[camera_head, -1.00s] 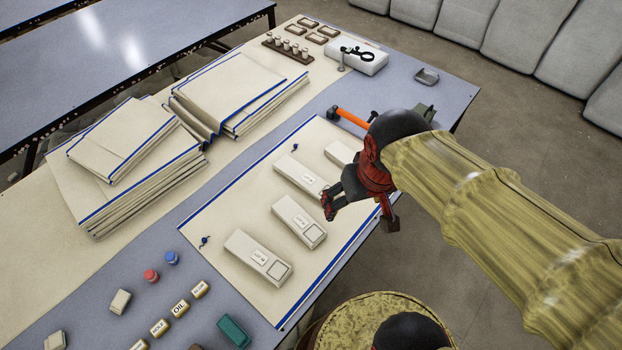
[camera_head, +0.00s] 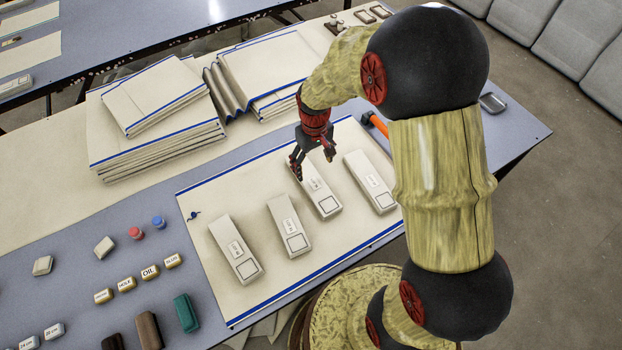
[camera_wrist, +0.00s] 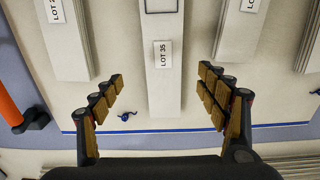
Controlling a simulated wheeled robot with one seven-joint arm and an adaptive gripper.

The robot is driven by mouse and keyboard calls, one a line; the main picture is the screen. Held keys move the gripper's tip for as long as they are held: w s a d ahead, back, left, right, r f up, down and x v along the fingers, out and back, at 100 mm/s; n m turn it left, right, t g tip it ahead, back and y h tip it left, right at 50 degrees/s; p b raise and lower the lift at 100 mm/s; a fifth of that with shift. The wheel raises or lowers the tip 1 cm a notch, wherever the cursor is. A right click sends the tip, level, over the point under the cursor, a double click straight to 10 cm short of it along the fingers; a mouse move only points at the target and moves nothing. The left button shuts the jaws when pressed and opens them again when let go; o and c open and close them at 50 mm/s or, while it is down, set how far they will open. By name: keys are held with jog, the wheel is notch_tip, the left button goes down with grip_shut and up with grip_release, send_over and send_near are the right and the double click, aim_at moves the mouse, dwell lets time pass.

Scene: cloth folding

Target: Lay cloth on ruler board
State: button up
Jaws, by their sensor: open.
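A large cream cloth (camera_head: 215,287) with blue edge stripes lies flat on the table; it also shows in the wrist view (camera_wrist: 108,29). Several long pale blocks with lot labels lie on it. My gripper (camera_head: 296,171) is open and empty, pointing down at the far end of one block (camera_head: 325,203). In the wrist view, my gripper's fingers (camera_wrist: 160,76) appear on either side of this block, labelled LOT 35 (camera_wrist: 164,95). I cannot tell whether they are level with it. I cannot clearly make out a ruler board.
Folded blue-edged cloth stacks (camera_head: 160,140) (camera_head: 262,75) stand behind the flat cloth. An orange-handled tool (camera_head: 377,124) lies to its right, partly behind my arm. Labelled small blocks (camera_head: 150,272), a green block (camera_head: 186,313) and red (camera_head: 136,232) and blue (camera_head: 159,222) pieces lie left.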

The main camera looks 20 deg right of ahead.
aim_at(312, 180)
notch_tip(312, 180, down, 3)
jog(key=shift+r+b, duration=0.15)
jog(key=shift+b, duration=0.35)
jog(key=f+b, duration=0.1)
jog(key=f, duration=0.2)
jog(key=f+b, duration=0.1)
jog(key=f, duration=0.1)
jog(key=shift+s+a+b, duration=0.1)
jog(key=shift+a+b, duration=0.15)
jog(key=shift+b, duration=0.1)
jog(key=c, duration=0.3)
jog(key=c, duration=1.2)
jog(key=shift+o, duration=0.2)
jog(key=shift+r, duration=0.1)
